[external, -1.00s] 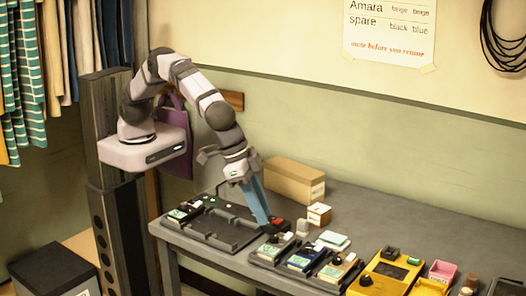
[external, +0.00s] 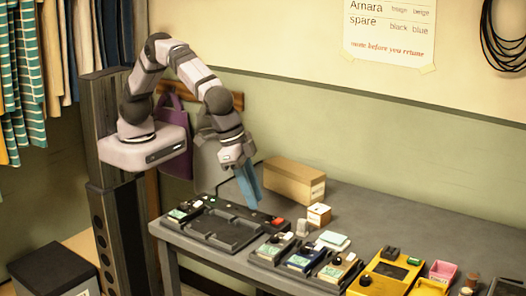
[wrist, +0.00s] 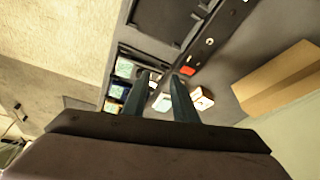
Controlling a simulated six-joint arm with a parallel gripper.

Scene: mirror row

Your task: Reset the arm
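My gripper (external: 253,202) hangs above the far right part of the dark pedalboard (external: 240,238), its blue fingers pointing down. The wrist view shows the two fingers apart with a gap between the tips (wrist: 159,74), and nothing held. In the external view the arm is bent over, with the fingertips a little above the board. A pedal with a pale green face (external: 180,213) sits at the board's left end. A small red piece (external: 278,222) is at its right end, also visible in the wrist view (wrist: 187,71).
A cardboard box (external: 295,183) stands behind the board, with a smaller box (external: 319,214) nearby. The back right of the table is clear.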

